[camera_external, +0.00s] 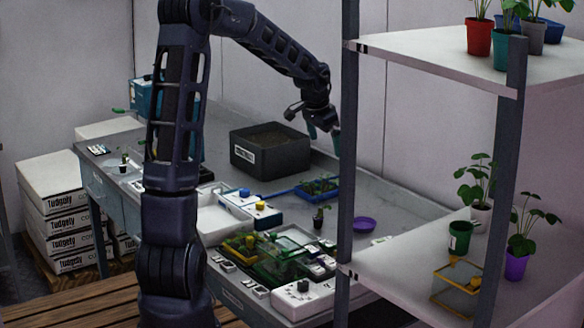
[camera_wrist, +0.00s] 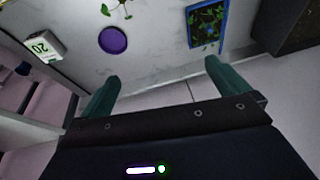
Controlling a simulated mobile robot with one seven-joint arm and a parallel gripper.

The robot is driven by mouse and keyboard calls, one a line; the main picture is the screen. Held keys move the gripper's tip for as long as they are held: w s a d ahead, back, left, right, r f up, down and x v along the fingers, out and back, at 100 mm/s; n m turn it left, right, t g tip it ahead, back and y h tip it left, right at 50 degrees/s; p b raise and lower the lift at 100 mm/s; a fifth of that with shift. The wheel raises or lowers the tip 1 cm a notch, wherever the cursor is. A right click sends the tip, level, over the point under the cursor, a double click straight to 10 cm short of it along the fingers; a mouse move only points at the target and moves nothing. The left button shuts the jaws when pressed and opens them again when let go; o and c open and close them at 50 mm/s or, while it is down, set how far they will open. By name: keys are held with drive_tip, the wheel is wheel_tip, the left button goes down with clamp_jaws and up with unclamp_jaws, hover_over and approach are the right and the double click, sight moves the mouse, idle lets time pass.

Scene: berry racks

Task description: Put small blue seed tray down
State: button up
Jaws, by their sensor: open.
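The small blue seed tray (camera_external: 317,188) holds green seedlings and rests on the grey table, to the right of the dark soil bin. It also shows in the wrist view (camera_wrist: 190,31) near the top, with dark soil and leaves inside. My gripper (camera_external: 325,130) is above the table's back edge, higher than the tray and apart from it. In the wrist view my gripper (camera_wrist: 160,80) has its two teal fingers spread wide, with nothing between them.
A black soil bin (camera_external: 270,158) stands left of the tray. A purple saucer (camera_external: 364,224) and a small potted seedling (camera_external: 319,216) are nearer the front. A rack post (camera_external: 346,150) and shelves with potted plants stand at the right. Bare table lies around the saucer.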

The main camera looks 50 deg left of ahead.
drive_tip(key=s+d+r, duration=0.5)
drive_tip(key=s+d, duration=0.3)
drive_tip(key=d, duration=0.1)
drive_tip(key=s+d+r, duration=0.5)
drive_tip(key=s+d, duration=0.3)
drive_tip(key=s, duration=0.1)
drive_tip(key=s+d, duration=0.4)
drive_tip(key=s, duration=0.6)
drive_tip(key=s+d+t+h, duration=0.1)
drive_tip(key=s+d, duration=0.3)
drive_tip(key=s, duration=0.6)
drive_tip(key=shift+s+f+n, duration=0.2)
drive_tip(key=shift+f+n, duration=0.05)
drive_tip(key=shift+n, duration=0.05)
